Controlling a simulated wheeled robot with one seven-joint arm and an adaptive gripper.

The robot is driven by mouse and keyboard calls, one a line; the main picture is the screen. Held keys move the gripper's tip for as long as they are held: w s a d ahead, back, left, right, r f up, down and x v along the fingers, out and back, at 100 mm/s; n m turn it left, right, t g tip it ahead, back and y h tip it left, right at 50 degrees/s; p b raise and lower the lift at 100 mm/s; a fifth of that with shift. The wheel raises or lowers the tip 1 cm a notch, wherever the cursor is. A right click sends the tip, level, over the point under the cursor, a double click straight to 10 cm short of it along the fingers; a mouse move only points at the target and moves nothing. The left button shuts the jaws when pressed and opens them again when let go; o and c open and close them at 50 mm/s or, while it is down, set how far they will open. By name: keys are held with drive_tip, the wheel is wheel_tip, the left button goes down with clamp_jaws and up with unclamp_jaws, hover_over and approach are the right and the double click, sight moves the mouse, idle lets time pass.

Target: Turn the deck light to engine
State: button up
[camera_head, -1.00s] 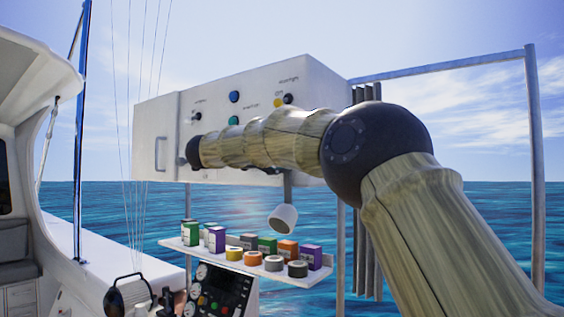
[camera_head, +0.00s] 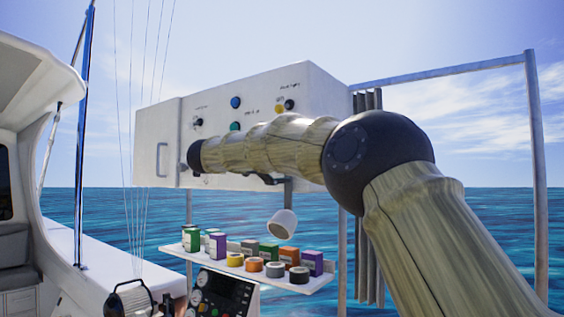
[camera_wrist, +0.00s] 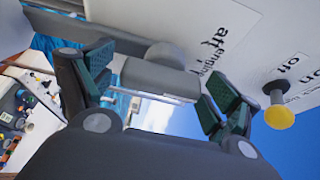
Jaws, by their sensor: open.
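In the wrist view a pale grey cylinder (camera_wrist: 158,80), apparently the light, lies between my fingers. Whether they touch it I cannot tell. My gripper (camera_wrist: 160,87) is open, its dark green pads on either side. In the head view it is mostly hidden by my arm. The lettering "aft" and "engine" shows on the white surface beyond the pads in the wrist view.
The white box (camera_head: 325,95) carries blue, green, yellow and black knobs. A yellow knob (camera_wrist: 280,117) is close to my right finger in the wrist view. A shelf (camera_head: 325,282) with several small boxes and rolls is below the light.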

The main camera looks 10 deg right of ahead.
drive_tip(key=v, duration=1.2)
idle(0.3)
